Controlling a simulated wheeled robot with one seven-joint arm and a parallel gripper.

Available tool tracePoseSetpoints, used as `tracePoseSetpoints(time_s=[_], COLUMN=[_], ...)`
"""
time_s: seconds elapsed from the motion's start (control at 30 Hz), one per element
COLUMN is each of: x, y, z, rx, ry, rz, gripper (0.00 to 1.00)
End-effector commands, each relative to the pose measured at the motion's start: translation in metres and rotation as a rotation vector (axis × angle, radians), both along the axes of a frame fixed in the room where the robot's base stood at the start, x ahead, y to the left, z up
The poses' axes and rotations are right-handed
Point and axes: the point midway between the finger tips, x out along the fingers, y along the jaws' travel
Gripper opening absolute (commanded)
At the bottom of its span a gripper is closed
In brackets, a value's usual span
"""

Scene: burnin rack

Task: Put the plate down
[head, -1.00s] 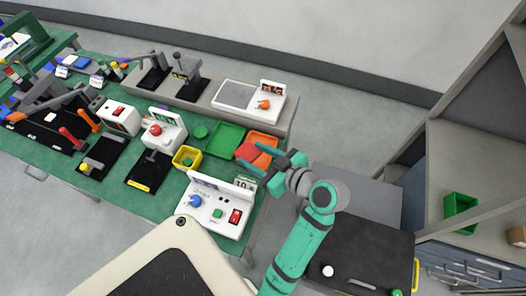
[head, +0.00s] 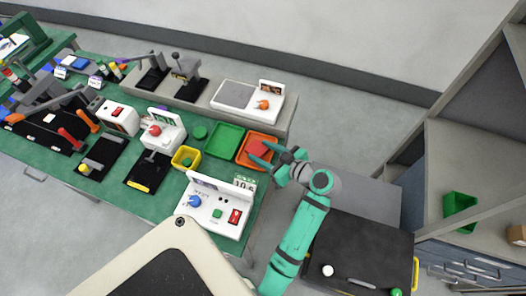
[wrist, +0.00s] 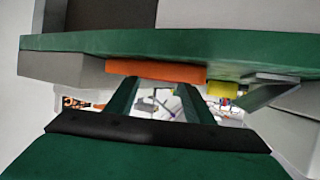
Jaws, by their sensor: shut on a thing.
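The plate (head: 258,148) looks like a small flat red piece at the tips of my gripper (head: 262,154) in the head view. My gripper is shut on it, with the fingers on either side of it. The plate lies over the orange tray (head: 244,161) at the right end of the green bench. I cannot tell whether it touches the tray floor. In the wrist view the two fingers (wrist: 160,103) point towards the orange tray (wrist: 155,72). The plate cannot be made out clearly there.
A green tray (head: 224,140) stands left of the orange one, and a yellow bin (head: 186,158) is further left. A white console (head: 214,210) with knobs is in front. A grey-topped unit (head: 246,97) with a white device stands behind. A dark cart top (head: 358,250) is at right.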

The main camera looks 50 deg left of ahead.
Motion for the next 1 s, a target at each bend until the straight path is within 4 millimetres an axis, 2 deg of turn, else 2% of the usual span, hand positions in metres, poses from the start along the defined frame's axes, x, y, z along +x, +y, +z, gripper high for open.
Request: tracePoseSetpoints(time_s=[0.27, 0.3, 0.37, 0.67, 0.87, 1.0], x=[0.000, 0.000, 0.000, 0.000, 0.004, 0.007], y=[0.000, 0.000, 0.000, 0.000, -0.023, -0.048], z=[-0.001, -0.002, -0.001, 0.001, 0.010, 0.021], rx=[0.000, 0.000, 0.000, 0.000, 0.001, 0.001], ry=[0.000, -0.001, -0.001, 0.000, 0.000, -0.002], rz=[0.000, 0.000, 0.000, -0.001, -0.004, -0.005], gripper=[0.26, 0.52, 0.66, 0.66, 0.66, 0.66])
